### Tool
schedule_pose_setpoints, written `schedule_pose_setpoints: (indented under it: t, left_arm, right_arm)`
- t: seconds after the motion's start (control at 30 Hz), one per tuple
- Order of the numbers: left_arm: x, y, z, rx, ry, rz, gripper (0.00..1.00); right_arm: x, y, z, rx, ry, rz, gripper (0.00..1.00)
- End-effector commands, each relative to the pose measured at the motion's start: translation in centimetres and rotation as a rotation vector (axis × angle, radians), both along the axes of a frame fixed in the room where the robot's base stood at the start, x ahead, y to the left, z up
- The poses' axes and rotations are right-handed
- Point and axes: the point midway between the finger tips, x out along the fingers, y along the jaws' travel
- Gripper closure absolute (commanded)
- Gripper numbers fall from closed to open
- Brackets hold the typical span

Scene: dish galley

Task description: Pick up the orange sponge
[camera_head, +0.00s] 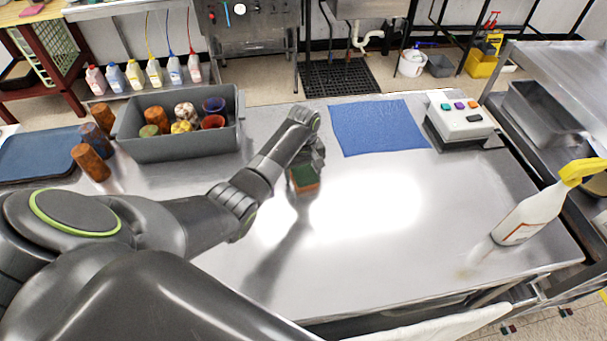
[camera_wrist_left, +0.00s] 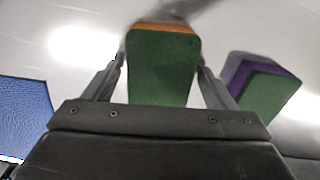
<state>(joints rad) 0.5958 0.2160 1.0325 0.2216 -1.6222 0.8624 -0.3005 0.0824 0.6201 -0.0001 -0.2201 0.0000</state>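The orange sponge (camera_head: 305,184) has a green top and is at the middle of the metal table, below my left gripper (camera_head: 308,168). In the left wrist view the sponge (camera_wrist_left: 162,68) shows its green face, with an orange strip along the far edge. It sits between the two fingers of my left gripper (camera_wrist_left: 162,82), which appear to touch both its sides. I cannot tell whether it is clear of the table. A purple and green sponge (camera_wrist_left: 262,84) lies just right of the gripper in the wrist view. My right gripper is not in view.
A grey bin (camera_head: 180,148) of cups stands at the left, with brown cups (camera_head: 90,163) beside it. A blue mat (camera_head: 378,127) and a white button box (camera_head: 460,118) lie at the back. A spray bottle (camera_head: 530,218) stands at the right. The table's front centre is clear.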

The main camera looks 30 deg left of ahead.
Motion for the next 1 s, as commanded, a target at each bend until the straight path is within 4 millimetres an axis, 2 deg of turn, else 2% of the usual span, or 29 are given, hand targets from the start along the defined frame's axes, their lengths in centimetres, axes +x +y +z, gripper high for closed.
schedule_pose_setpoints:
  t: [0.03,0.3,0.53,0.67,1.0]
  left_arm:
    - [0.0,0.0,0.0,0.000,0.000,0.000,0.29]
    - [0.0,0.0,0.0,0.000,0.000,0.000,0.63]
    - [0.0,0.0,0.1,0.000,0.000,0.000,0.63]
    - [0.1,0.0,1.0,0.000,-0.003,0.000,0.63]
    - [0.1,0.1,6.9,0.001,-0.005,-0.001,0.63]
  right_arm:
    - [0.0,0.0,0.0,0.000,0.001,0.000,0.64]
    - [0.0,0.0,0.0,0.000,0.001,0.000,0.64]
    - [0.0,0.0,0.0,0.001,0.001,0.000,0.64]
    - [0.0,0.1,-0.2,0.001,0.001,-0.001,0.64]
    - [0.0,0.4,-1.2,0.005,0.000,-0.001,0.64]
